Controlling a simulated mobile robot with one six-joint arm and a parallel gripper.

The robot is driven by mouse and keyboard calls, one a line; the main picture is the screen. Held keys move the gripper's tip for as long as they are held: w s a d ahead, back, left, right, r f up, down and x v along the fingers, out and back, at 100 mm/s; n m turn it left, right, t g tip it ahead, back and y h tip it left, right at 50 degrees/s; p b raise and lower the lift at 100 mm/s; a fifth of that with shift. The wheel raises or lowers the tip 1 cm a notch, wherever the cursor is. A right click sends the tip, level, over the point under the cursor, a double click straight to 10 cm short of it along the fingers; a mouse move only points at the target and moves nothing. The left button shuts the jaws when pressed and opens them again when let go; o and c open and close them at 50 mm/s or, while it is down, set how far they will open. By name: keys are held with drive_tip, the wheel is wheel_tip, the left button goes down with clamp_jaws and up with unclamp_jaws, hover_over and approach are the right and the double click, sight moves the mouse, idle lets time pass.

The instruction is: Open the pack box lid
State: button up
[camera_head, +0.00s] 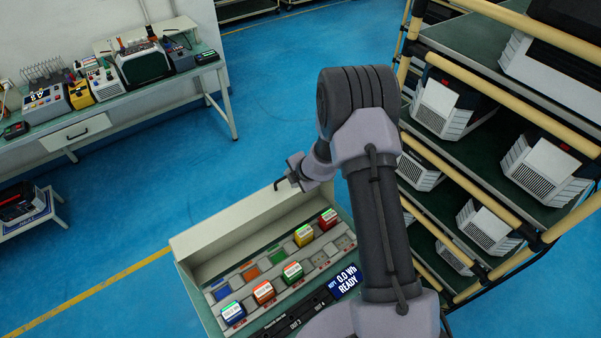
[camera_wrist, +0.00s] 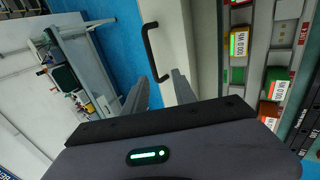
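The pack box (camera_head: 212,312) stands low in front of me with its inside showing. Its cream lid panel (camera_head: 235,222) stands raised along the far side. In the wrist view the lid (camera_wrist: 205,45) carries a black bar handle (camera_wrist: 149,45) on its outer face. My gripper (camera_head: 290,180) is just beyond the lid's top edge. In the wrist view its two fingers (camera_wrist: 160,85) are apart, with the lower end of the handle showing between their tips. I cannot tell whether they touch it. Coloured packs, such as a yellow one (camera_head: 304,235), sit in slots inside.
A rack (camera_head: 470,140) with several white-and-black units stands close on the right. A bench (camera_head: 110,105) with instruments is at the upper left, with a low stand (camera_head: 40,215) below. Blue floor (camera_head: 150,195) between bench and box is clear.

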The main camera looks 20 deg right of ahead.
drive_tip(key=p+v, duration=0.1)
drive_tip(key=v, duration=1.2)
drive_tip(key=shift+r+p, duration=0.25)
drive_tip(key=shift+p, duration=0.15)
drive_tip(key=shift+s, duration=0.15)
drive_tip(key=shift+c, duration=0.2)
